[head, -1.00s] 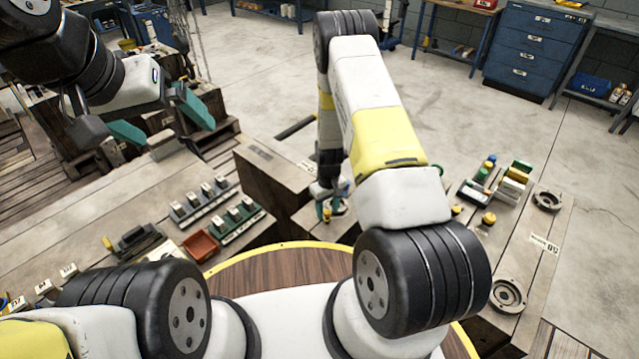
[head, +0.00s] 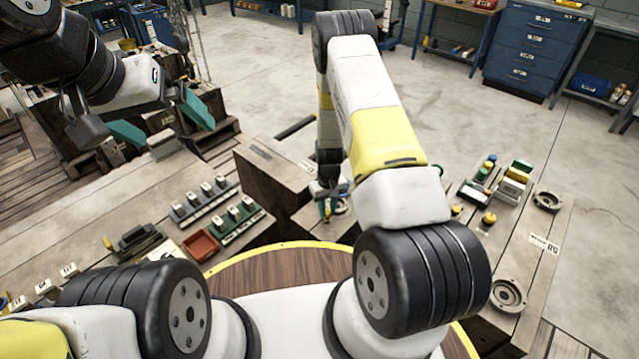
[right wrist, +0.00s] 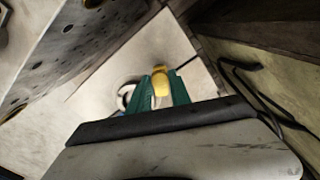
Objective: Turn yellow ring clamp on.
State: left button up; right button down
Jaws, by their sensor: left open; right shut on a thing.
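A yellow part (right wrist: 160,80), which I take to be the yellow ring clamp, sits between the green fingertips of my right gripper (right wrist: 160,93) in the right wrist view. The gripper is shut on it. A pale ring shape (right wrist: 126,95) lies just to its left. In the head view my right gripper (head: 328,207) points down at the gap beside the wooden block, and a little yellow shows at its tips. The arm and fingers hide most of the clamp, so its setting cannot be read. My left gripper (head: 160,122) is open and empty, high at the left.
A wooden block (head: 270,170) stands left of my right gripper. Switch rows (head: 235,222) and a red tray (head: 200,247) lie on the left bench. A yellow-topped knob (head: 488,219) and metal flanges (head: 508,295) are on the right bench. Dark walls flank the right wrist.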

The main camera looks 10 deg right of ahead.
aim_at(327, 212)
jog(key=m, duration=0.4)
jog(key=shift+m, duration=1.6)
jog(key=c, duration=1.2)
grip_release()
notch_tip(327, 212, up, 8)
jog(key=shift+f, duration=0.1)
